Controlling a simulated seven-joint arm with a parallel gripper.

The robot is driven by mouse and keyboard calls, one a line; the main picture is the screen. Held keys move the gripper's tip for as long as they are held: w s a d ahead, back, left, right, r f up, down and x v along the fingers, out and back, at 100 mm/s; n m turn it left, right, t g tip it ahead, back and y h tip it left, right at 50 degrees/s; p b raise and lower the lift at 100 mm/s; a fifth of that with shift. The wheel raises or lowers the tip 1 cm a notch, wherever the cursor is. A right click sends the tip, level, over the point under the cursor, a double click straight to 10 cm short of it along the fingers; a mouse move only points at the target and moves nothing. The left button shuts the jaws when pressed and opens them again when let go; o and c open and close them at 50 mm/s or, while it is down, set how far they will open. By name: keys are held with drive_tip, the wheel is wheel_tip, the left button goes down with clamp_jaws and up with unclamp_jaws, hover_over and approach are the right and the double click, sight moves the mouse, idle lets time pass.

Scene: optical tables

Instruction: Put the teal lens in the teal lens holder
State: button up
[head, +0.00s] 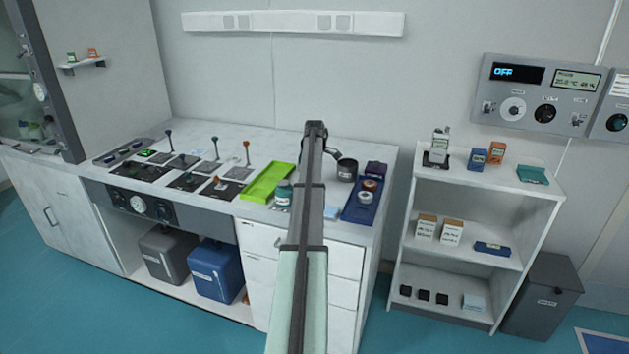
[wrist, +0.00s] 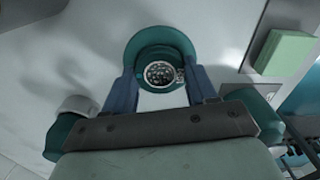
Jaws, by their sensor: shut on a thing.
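My gripper (wrist: 161,82) shows in the wrist view with its two blue fingers on either side of a round teal piece with a dark, speckled glassy centre. I take this piece to be the teal lens (wrist: 146,38). The fingers are shut on it. Several posts stand on the bench at the left. One has a dark teal-blue top (head: 168,134); I cannot tell whether it is the teal lens holder.
A white shelf unit (head: 405,230) stands further right.

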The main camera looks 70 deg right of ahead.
drive_tip(key=shift+f, duration=0.1)
drive_tip(key=o, duration=1.1)
drive_tip(key=shift+c, duration=0.2)
wheel_tip(320, 180, up, 12)
